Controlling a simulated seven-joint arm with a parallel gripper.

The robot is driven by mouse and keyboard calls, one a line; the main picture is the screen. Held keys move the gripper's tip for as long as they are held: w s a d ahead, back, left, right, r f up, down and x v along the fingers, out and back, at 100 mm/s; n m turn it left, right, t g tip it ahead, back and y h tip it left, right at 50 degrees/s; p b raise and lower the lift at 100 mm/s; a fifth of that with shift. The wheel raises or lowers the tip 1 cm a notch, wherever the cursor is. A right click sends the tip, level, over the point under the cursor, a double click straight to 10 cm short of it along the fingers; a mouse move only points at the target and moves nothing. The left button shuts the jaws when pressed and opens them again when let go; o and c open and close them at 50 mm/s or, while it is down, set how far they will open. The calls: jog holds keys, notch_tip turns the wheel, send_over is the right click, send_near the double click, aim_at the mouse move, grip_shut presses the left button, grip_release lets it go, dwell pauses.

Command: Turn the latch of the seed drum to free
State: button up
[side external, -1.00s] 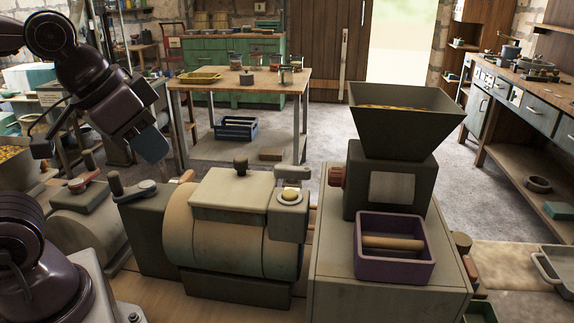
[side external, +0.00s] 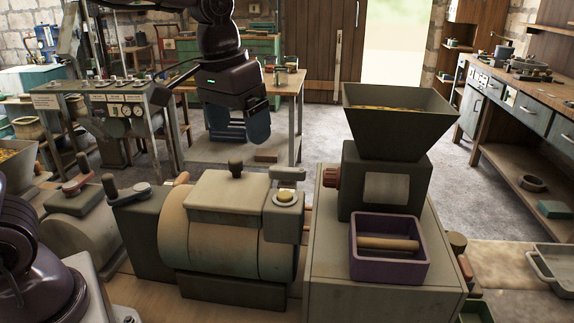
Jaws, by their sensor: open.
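The seed drum appears to be the beige horizontal drum (side external: 215,240) in the middle front, with a flat lid (side external: 226,194) and a dark knob (side external: 236,169) on top. At its right end is a grey block (side external: 284,222) with a yellow button (side external: 286,196). A small grey lever (side external: 288,173), probably the latch, lies roughly sideways at the back of this block. My gripper (side external: 239,132) points down with blue-grey fingers apart and empty. In the picture it is above the drum's lid and left of the lever, touching neither.
Right of the drum stands a hopper machine (side external: 402,121) with a purple tray (side external: 388,276) holding a roller. Left of the drum is a dark box (side external: 142,225) with levers on top. A wooden table (side external: 290,82) and a gauge panel (side external: 105,103) stand behind.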

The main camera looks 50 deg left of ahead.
aim_at(287, 169)
jog(key=w+r+n+g, duration=0.2)
jog(key=w+n, duration=0.5)
jog(key=w, duration=0.2)
notch_tip(287, 169, down, 13)
jog(key=shift+w+d+r, duration=0.1)
jog(key=shift+w+r, duration=0.05)
jog(key=c, duration=0.6)
